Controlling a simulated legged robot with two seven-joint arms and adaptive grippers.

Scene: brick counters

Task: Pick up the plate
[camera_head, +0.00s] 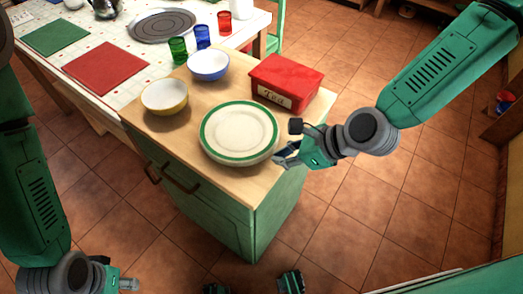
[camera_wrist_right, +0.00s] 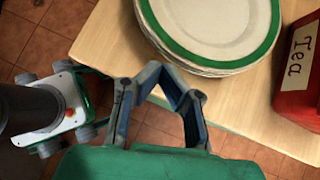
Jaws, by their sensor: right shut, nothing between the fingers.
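The plate (camera_head: 239,130) is cream with a green rim and lies flat on top of what looks like a stack of plates, on the wooden counter top. It also shows at the top of the right wrist view (camera_wrist_right: 215,30). My right gripper (camera_head: 280,155) is at the counter's right edge, just right of the plate and apart from it. In the right wrist view its fingers (camera_wrist_right: 166,75) meet at the tips with nothing between them. My left gripper (camera_head: 128,284) is low at the left, far from the plate; its fingers are too small to read.
A red tea box (camera_head: 287,82) stands behind the plate, close to my right gripper. A yellow bowl (camera_head: 164,97) and a blue bowl (camera_head: 208,65) stand behind left. Green, blue and red glasses are further back. The counter front below the plate has handles; tiled floor is open at the right.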

